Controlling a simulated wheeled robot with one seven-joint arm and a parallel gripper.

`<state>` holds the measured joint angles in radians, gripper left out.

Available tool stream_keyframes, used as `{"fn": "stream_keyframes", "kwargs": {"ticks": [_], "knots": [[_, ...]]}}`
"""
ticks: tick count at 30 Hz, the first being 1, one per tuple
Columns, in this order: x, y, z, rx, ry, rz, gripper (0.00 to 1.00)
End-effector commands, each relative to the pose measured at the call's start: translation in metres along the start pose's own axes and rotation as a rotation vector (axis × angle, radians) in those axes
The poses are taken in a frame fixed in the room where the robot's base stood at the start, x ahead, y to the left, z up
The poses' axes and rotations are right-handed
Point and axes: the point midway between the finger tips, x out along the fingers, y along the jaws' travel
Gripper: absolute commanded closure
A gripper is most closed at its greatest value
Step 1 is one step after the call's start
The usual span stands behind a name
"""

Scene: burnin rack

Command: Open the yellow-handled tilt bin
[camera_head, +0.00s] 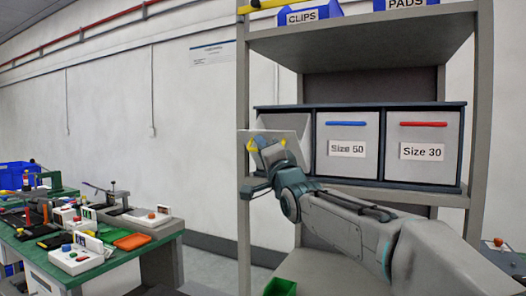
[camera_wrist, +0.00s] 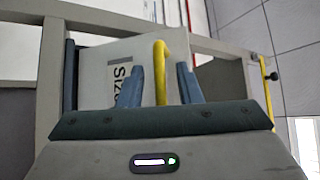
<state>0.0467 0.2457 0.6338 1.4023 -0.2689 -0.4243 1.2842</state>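The yellow-handled tilt bin (camera_head: 284,123) is the leftmost of three in the rack. Its front leans outward at the top, so it stands tilted open, while the other two sit flush. Its yellow handle (camera_head: 253,146) is partly covered by my gripper (camera_head: 268,160). In the wrist view the yellow handle (camera_wrist: 160,72) lies between the two fingers of my gripper (camera_wrist: 157,75), with a gap showing on each side. The fingers are apart and straddle the handle. The bin's label (camera_wrist: 122,75) is partly hidden by a finger.
The bin with the blue handle (camera_head: 347,145) and the bin with the red handle (camera_head: 423,148) are closed. A grey shelf post (camera_head: 243,90) stands just left of the open bin. A green workbench (camera_head: 150,245) with devices stands at the left. A green bin (camera_head: 280,287) sits below.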

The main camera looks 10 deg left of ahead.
Motion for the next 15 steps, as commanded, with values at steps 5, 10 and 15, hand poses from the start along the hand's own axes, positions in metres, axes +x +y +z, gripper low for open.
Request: {"fn": "stream_keyframes", "kwargs": {"ticks": [5,10,15], "knots": [[0.0,0.0,0.0,0.0,0.0,0.0,0.69],[-0.004,-0.001,0.0,-0.001,0.001,-0.001,0.69],[-0.024,0.0,-0.001,-0.005,0.002,0.0,0.69]]}}
